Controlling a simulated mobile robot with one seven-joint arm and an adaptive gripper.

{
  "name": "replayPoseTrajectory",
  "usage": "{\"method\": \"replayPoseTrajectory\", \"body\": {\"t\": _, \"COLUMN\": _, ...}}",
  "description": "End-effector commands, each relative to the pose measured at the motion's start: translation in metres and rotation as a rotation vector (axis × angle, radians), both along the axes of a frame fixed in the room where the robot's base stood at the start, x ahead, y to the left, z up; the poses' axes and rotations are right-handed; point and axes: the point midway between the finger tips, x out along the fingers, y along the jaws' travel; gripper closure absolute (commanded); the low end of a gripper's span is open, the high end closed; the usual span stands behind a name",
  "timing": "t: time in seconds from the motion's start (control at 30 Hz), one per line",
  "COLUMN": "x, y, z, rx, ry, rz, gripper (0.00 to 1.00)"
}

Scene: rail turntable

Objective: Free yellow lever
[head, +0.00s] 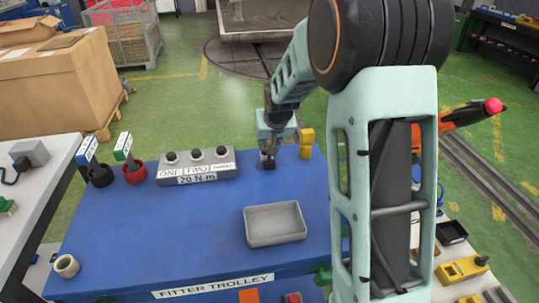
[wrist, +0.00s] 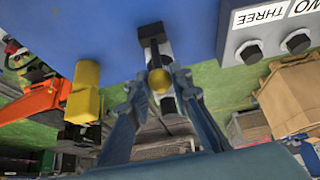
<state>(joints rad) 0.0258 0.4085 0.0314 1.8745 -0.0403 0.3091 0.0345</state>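A yellow ball knob (wrist: 159,82), which looks like the tip of the yellow lever, sits between the fingertips of my gripper (wrist: 158,86) in the wrist view. The fingers lie close on both sides of the ball and appear shut on it. A dark block (wrist: 153,36) stands just beyond the knob on the blue top. In the head view my gripper (head: 268,151) points down over this dark block (head: 268,163) at the trolley's far edge. The knob is hidden there by the gripper. A yellow block (head: 306,143) stands just right of it and also shows in the wrist view (wrist: 86,92).
An orange tool (head: 460,118) stands at right, partly behind my arm. The middle left is clear.

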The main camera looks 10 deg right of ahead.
Motion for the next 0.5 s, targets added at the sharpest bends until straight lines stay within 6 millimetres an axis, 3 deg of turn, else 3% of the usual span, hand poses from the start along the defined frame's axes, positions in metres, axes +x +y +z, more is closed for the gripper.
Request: {"method": "replayPoseTrajectory", "body": {"t": 0.5, "x": -0.012, "y": 0.0, "z": -0.003, "rx": 0.0, "ry": 0.002, "rz": 0.0, "gripper": 0.94}}
